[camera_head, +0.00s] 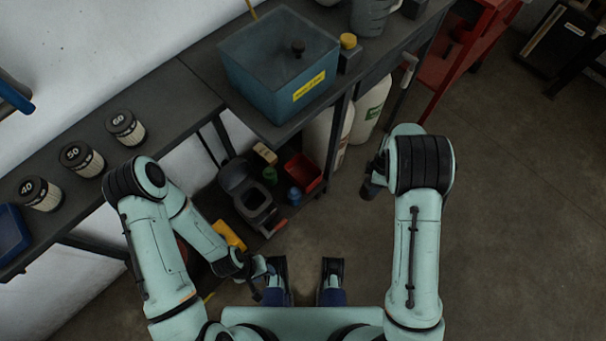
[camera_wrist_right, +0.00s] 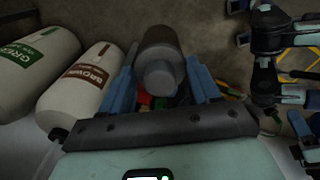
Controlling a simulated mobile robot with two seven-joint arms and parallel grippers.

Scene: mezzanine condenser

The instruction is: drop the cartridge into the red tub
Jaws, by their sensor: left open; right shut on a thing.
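In the right wrist view a dark grey-brown cylinder with a lighter round knob, which I take to be the cartridge (camera_wrist_right: 160,58), sits between the blue fingers of my right gripper (camera_wrist_right: 163,85). The gripper is shut on it. In the head view my right arm hides most of this gripper and its load. The red tub (camera_head: 303,174) stands on the low shelf under the bench, left of my right gripper. In the wrist view a small red patch of the tub (camera_wrist_right: 145,99) shows beyond the cartridge. My left gripper (camera_head: 262,283) is open, low near my base.
Cartridges marked 40 (camera_head: 39,194), 50 (camera_head: 82,159) and 60 (camera_head: 125,127) stand on the left bench. A blue tank (camera_head: 277,70) is above the shelf. White jugs (camera_wrist_right: 82,88) stand beside the right gripper. A grey container (camera_head: 249,198) is left of the tub.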

